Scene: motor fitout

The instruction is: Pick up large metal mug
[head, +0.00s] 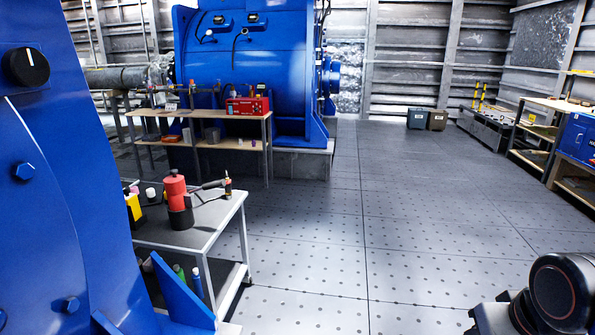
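I cannot make out a large metal mug in the head view. Small items on the tables are too small or too far off to tell apart. My gripper does not show. Only a dark, rounded part of my arm shows at the bottom right corner.
A grey table (222,222) at left holds a red and black tool (176,190) and small items. A blue machine panel (60,180) fills the near left. A shelf table (205,114) with a red box (248,105) stands before a large blue motor (255,55). The middle floor (400,200) is clear.

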